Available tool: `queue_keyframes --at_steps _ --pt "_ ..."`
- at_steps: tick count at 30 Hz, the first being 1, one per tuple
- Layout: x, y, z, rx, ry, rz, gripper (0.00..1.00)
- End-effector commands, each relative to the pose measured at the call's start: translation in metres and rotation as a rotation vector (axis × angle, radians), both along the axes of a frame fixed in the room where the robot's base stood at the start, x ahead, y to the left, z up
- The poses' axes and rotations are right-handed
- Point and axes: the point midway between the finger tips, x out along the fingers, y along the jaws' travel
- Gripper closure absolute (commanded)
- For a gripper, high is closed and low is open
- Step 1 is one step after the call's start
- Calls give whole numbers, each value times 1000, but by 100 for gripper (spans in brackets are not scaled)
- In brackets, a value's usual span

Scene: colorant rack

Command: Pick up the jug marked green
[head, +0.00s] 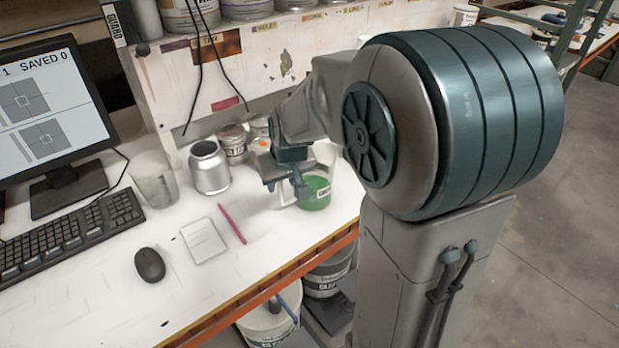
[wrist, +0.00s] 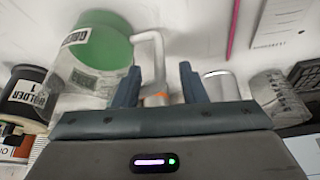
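The jug marked green (head: 316,188) stands on the white bench, a whitish translucent jug with green in it and a pale label. In the wrist view the jug (wrist: 98,48) is at the upper left, its label reading green upside down. Its white handle (wrist: 150,48) points toward my fingers. My gripper (wrist: 160,68) is open, with the handle seen in the gap between the two fingers, nearer the left one. In the head view my gripper (head: 287,188) is at the jug's left side, by the handle. I cannot tell whether the fingers touch it.
A silver can (head: 209,167) and an empty translucent cup (head: 153,178) stand to the left. A pink pencil (head: 232,223), a notepad (head: 204,240), a mouse (head: 150,265) and a keyboard (head: 65,233) lie nearer. A paint can (head: 233,143) stands behind. The bench's orange front edge is close to the jug.

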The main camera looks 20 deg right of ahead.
Motion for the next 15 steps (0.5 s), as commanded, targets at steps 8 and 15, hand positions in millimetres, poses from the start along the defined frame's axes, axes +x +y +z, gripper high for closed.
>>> queue_keyframes --at_steps 8,15 --pt "11 1 -23 0 0 -1 62" --pt "11 1 -24 0 -1 -1 62"
